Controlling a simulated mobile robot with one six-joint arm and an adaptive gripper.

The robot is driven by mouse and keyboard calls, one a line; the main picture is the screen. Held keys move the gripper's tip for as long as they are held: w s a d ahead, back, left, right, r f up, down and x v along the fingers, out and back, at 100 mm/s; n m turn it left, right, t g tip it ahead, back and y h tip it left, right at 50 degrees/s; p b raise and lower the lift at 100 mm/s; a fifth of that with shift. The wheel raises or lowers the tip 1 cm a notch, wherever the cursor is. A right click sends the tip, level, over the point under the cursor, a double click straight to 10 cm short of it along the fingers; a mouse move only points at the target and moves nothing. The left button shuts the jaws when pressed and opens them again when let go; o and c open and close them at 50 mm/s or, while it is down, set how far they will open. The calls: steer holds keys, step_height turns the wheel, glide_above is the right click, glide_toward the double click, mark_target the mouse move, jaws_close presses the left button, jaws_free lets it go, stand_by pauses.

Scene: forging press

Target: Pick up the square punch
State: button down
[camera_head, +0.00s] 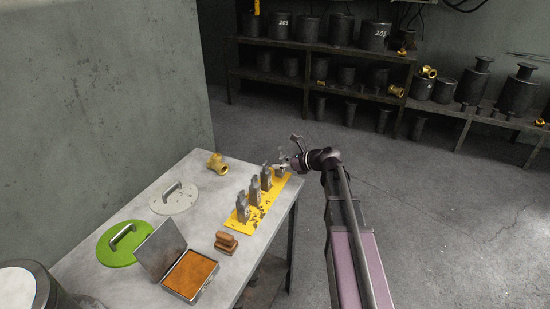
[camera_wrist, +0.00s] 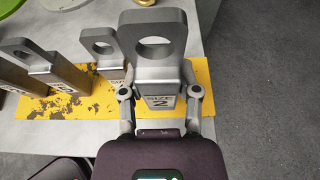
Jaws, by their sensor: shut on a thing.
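Several grey metal punches with ringed tops stand in a row on a yellow plate (camera_head: 246,225) at the table's right edge. My gripper (camera_head: 284,163) is at the far end of this row. In the wrist view my gripper (camera_wrist: 161,95) is shut on the nearest punch (camera_wrist: 158,72), with one finger on each side of its block. Its face is marked "SIZE 2". I cannot tell whether it touches the plate or which punch is square, as the lower ends are hidden. Beside it stand a smaller punch (camera_wrist: 112,70) and another punch (camera_wrist: 65,78) to the left.
On the table (camera_head: 150,192) are a brass fitting (camera_head: 217,163), a grey handled disc (camera_head: 174,199), a green handled disc (camera_head: 122,243), an open case with an orange pad (camera_head: 190,275) and a brown wooden block (camera_head: 226,243). Shelves (camera_head: 320,47) stand far back. The floor right is clear.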

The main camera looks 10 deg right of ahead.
steer(key=s+d+r, duration=0.1)
steer(key=s, duration=1)
steer(key=shift+d+p, duration=0.4)
steer(key=shift+p, duration=0.05)
steer(key=shift+s, duration=0.25)
